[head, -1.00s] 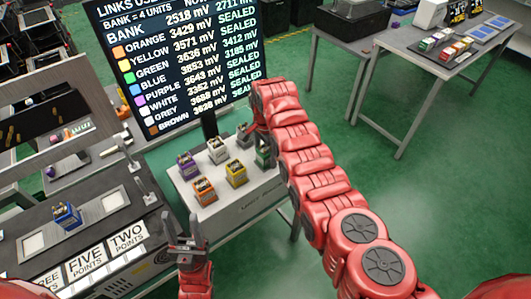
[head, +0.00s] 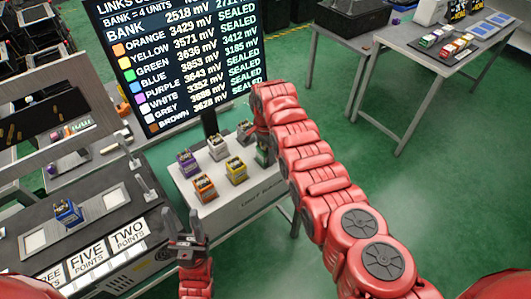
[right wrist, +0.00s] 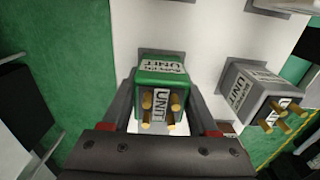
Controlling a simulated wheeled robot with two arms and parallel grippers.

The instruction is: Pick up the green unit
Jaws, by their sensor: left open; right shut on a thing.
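The green unit (right wrist: 160,78) is a small green block with a white label and brass posts on its end. In the right wrist view it sits between the two fingers of my right gripper (right wrist: 165,98), which is shut on it. In the head view the green unit (head: 263,155) shows at the right end of the white table (head: 238,200), partly hidden by my right arm; I cannot tell whether it touches the tabletop. My left gripper (head: 185,237) is open and empty, in front of the table's left corner.
A grey unit (right wrist: 250,95) stands just right of the green one in the wrist view. Purple (head: 187,163), orange (head: 205,188), yellow (head: 236,170) and white (head: 217,147) units stand on the table. A readout screen (head: 180,60) rises behind. A blue unit (head: 67,213) sits on the left bench.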

